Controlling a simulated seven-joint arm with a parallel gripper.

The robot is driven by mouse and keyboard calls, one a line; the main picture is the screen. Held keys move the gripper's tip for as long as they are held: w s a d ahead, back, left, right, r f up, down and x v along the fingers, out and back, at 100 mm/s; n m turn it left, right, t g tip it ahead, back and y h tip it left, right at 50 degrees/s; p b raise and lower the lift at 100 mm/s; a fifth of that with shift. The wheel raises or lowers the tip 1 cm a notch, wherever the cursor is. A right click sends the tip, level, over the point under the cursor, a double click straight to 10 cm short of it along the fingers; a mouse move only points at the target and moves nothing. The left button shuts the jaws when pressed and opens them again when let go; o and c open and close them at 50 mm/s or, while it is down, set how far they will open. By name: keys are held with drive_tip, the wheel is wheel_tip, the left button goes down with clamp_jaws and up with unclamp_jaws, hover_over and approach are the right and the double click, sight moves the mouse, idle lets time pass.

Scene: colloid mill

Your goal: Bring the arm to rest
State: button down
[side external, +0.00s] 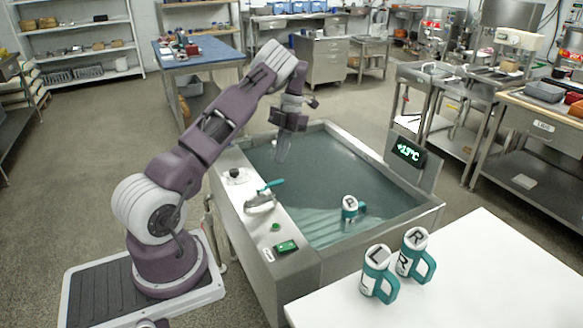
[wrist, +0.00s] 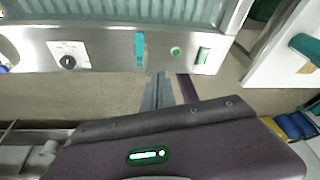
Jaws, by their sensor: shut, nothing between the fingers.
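My gripper (side external: 281,157) hangs over the far left part of the water tank (side external: 408,212), fingers pointing down and pressed together with nothing between them. Its closed fingers also show in the wrist view (wrist: 158,92). It touches nothing that I can see. My arm is raised and bent, reaching from its base left of the tank. A white and teal mug marked P (side external: 350,208) is in the tank, well away from my gripper. Mugs marked L (side external: 377,272) and R (side external: 413,252) stand upright on the white table (side external: 480,290).
The tank's front ledge carries a black knob (wrist: 68,61), a teal-handled lever (wrist: 139,48), a green button (wrist: 175,51) and a green switch (wrist: 203,55). Steel benches (side external: 540,125) line the right side.

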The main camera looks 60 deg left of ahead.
drive_tip(key=s+d+r+m+t, duration=0.2)
drive_tip(key=d+r+m+t, duration=0.2)
drive_tip(key=d+r+m, duration=1.35)
drive_tip(key=s+d+r+m+t, duration=0.1)
drive_tip(key=s+d+m+t, duration=0.1)
drive_tip(key=s+d+m, duration=0.6)
drive_tip(key=s+d+r+m+t+y, duration=0.1)
drive_tip(key=s+d+m+t, duration=0.2)
drive_tip(key=s+d+m, duration=0.6)
drive_tip(key=s+m, duration=0.1)
drive_tip(key=m, duration=0.4)
drive_tip(key=shift+s+r, duration=0.25)
drive_tip(key=shift+s, duration=0.1)
